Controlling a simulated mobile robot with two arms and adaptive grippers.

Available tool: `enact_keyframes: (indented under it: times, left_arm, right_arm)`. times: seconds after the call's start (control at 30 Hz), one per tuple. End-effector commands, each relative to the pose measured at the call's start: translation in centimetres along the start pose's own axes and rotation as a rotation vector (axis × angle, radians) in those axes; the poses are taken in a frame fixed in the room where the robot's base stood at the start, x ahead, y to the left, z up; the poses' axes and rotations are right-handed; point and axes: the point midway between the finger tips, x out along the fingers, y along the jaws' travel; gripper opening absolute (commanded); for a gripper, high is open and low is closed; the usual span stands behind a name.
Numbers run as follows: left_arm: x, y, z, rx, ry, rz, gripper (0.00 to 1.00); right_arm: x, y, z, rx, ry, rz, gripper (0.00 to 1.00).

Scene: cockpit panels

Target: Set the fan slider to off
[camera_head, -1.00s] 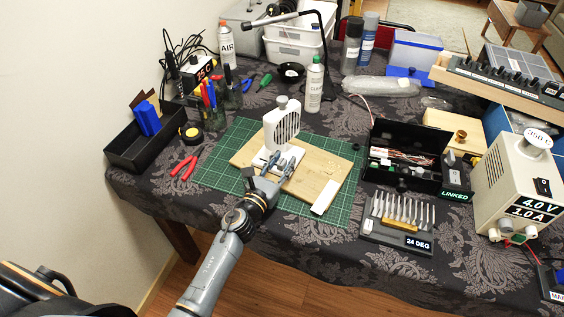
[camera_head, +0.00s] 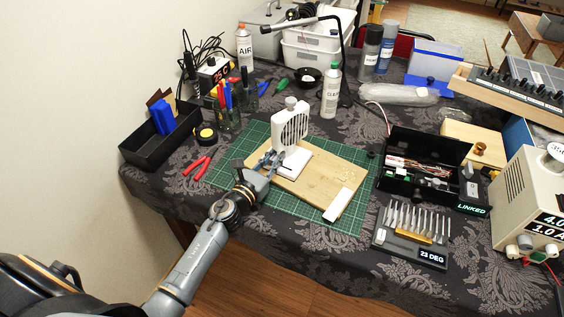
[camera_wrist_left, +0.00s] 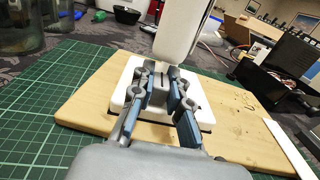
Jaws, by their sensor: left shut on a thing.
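The white fan (camera_head: 290,126) stands upright on a white base (camera_head: 293,164) on the wooden board (camera_head: 325,172). Its lower body (camera_wrist_left: 176,36) also shows in the left wrist view. My left gripper (camera_head: 269,158) reaches over the left part of the base, in front of the fan. In the left wrist view my left gripper (camera_wrist_left: 163,82) has its fingers closed around the small fan slider at the base. The fingers mostly hide the slider, and I cannot read its setting. My right gripper is not in view.
The board lies on a green cutting mat (camera_head: 230,172). A white strip (camera_head: 338,205) lies at its front right. A tool rack (camera_head: 411,232) and an open black box (camera_head: 420,160) stand to the right. Red pliers (camera_head: 196,168) and a black bin (camera_head: 160,140) are left.

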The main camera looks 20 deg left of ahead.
Motion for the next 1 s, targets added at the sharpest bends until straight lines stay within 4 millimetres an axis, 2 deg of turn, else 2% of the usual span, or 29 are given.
enact_keyframes:
  times: [0.17,0.2,0.3,0.67,0.77,1.0]
  left_arm:
    - [0.0,-0.3,0.0,-0.001,0.000,-0.006,0.00]
    - [0.0,-0.3,0.0,-0.001,0.000,-0.006,0.20]
    - [0.0,-0.3,0.0,-0.001,0.000,-0.006,0.40]
    - [-0.4,-0.3,-0.1,-0.001,0.001,-0.005,0.40]
    - [-1.5,-0.3,-0.1,-0.001,0.002,-0.005,0.40]
    - [-6.4,-0.3,-0.1,-0.002,0.003,-0.004,0.40]
  right_arm:
    - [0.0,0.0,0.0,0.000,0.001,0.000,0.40]
    - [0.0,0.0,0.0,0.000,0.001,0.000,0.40]
    - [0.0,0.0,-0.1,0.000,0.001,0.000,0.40]
    - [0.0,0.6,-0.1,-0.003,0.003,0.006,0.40]
    - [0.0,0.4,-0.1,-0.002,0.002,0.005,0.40]
    - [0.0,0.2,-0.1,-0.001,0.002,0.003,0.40]
